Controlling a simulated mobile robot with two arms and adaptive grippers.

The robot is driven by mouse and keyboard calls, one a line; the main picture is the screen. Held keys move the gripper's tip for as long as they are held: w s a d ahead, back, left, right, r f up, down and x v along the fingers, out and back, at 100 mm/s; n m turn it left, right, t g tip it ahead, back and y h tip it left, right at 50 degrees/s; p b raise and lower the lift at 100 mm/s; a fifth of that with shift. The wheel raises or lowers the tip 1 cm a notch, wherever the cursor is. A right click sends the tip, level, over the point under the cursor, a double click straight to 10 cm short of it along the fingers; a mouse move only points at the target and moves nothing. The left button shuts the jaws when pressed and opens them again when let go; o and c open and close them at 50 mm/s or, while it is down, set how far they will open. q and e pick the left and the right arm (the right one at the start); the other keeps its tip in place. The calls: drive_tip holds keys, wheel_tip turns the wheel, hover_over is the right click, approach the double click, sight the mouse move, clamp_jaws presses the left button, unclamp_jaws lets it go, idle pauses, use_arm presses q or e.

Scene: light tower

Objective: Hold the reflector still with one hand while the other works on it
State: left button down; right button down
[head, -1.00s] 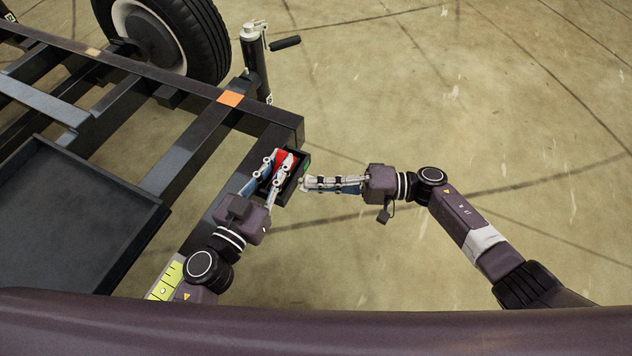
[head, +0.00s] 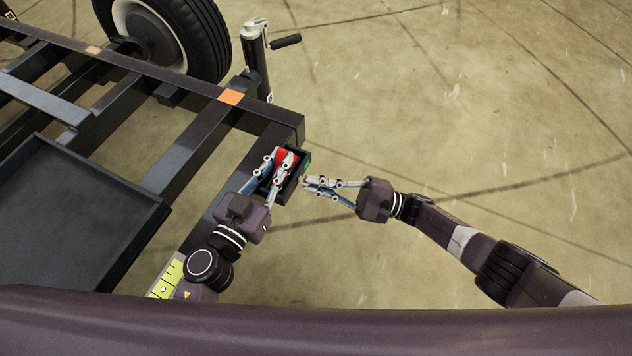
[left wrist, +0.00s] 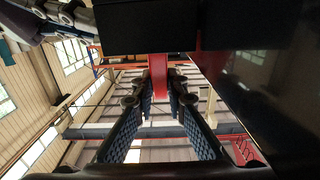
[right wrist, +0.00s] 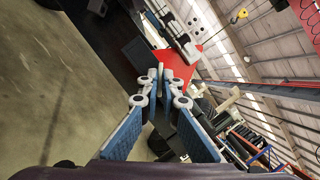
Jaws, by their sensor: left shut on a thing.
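The red reflector (head: 284,156) sits in a dark box-like housing (head: 305,157) at the trailer frame's near corner, partly hidden by my left fingers. My left gripper (head: 281,156) is shut on it. In the left wrist view, a red strip of the reflector (left wrist: 160,78) shows between the two fingers. My right gripper (head: 306,181) is just right of the housing, its fingertips close together. In the right wrist view, the red reflector (right wrist: 178,62) appears as a pointed shape beyond the nearly touching fingertips (right wrist: 157,74).
The dark trailer frame (head: 190,160) runs across the left, with an orange marker (head: 231,97), a black tray (head: 75,215) and a wheel (head: 165,40). A jack with a handle (head: 256,55) stands behind the corner. The floor to the right is clear.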

use_arm(q)
drive_tip(key=shift+f, duration=0.1)
use_arm(e)
drive_tip(key=shift+s+a+m+t+y, duration=0.1)
drive_tip(key=shift+s+m+t+y, duration=0.2)
drive_tip(key=shift+m, duration=0.6)
drive_tip(key=shift+w+a+m+t+y, duration=0.15)
drive_tip(key=shift+m+t, duration=0.2)
drive_tip(key=shift+m, duration=0.55)
drive_tip(key=shift+s+a+m+t+y, duration=0.15)
drive_tip(key=shift+s+m+t, duration=0.15)
drive_tip(key=shift+m, duration=0.6)
drive_tip(key=shift+t, duration=0.25)
drive_tip(key=shift+w+d+f+m, duration=0.1)
drive_tip(key=shift+d+m, duration=0.15)
drive_tip(key=shift+m, duration=0.45)
use_arm(q)
drive_tip(key=shift+s, duration=0.1)
use_arm(e)
drive_tip(key=c, duration=2.2)
unclamp_jaws()
drive_tip(key=shift+t, duration=0.4)
drive_tip(key=shift+o, duration=0.2)
drive_tip(key=shift+w, duration=0.1)
drive_tip(key=shift+d, duration=0.15)
drive_tip(key=s+d, duration=0.3)
drive_tip(key=d, duration=0.9)
drive_tip(key=shift+d+f, duration=0.2)
drive_tip(key=shift+d, duration=0.1)
